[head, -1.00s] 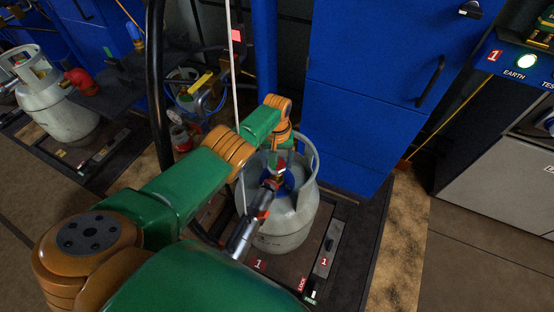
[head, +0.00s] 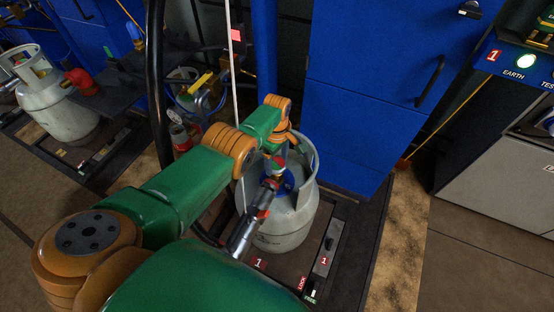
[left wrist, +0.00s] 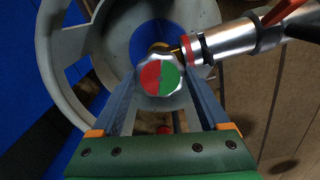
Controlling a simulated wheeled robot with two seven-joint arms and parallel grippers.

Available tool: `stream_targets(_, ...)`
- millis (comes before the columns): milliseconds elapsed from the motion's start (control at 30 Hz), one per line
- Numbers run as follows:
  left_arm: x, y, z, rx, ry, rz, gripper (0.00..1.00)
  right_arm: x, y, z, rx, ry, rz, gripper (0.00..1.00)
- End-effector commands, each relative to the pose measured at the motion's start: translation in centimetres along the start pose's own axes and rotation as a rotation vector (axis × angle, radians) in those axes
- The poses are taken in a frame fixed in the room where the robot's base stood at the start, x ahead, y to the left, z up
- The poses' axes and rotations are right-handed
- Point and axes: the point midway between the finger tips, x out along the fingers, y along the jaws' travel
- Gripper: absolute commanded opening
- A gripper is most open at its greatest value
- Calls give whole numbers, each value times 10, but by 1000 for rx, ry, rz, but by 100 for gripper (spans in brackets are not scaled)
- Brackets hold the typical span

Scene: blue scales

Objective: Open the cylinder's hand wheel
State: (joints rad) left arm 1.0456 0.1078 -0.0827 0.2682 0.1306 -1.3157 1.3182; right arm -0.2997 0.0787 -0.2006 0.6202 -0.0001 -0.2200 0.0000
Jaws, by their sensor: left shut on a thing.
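The grey gas cylinder (head: 283,225) stands upright on a scale platform in the head view. Its hand wheel (left wrist: 160,77) has a half red, half green face and a scalloped pale rim, at the top centre of the left wrist view. My left gripper (left wrist: 161,80) reaches down inside the cylinder's collar (left wrist: 62,62), with one finger on each side of the wheel, shut on it. In the head view the wheel (head: 278,170) is partly hidden by my left gripper. A silver filling connector (left wrist: 225,40) joins the valve beside the wheel. My right gripper is not in view.
The scale platform (head: 274,262) carries a LOCK/FREE label. A blue cabinet (head: 365,100) stands close behind the cylinder. A black hose (head: 158,90) and a white rod (head: 233,80) hang at its left. Another cylinder (head: 62,105) stands far left. Floor on the right is clear.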

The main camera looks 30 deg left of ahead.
Motion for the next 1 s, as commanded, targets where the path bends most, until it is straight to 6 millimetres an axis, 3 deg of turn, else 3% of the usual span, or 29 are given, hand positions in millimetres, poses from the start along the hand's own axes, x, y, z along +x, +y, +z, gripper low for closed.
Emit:
stream_targets(433,-2,1,-2,-262,3,6,23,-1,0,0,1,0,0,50)
stream_targets(1000,-2,1,-2,-325,5,7,23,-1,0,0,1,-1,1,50)
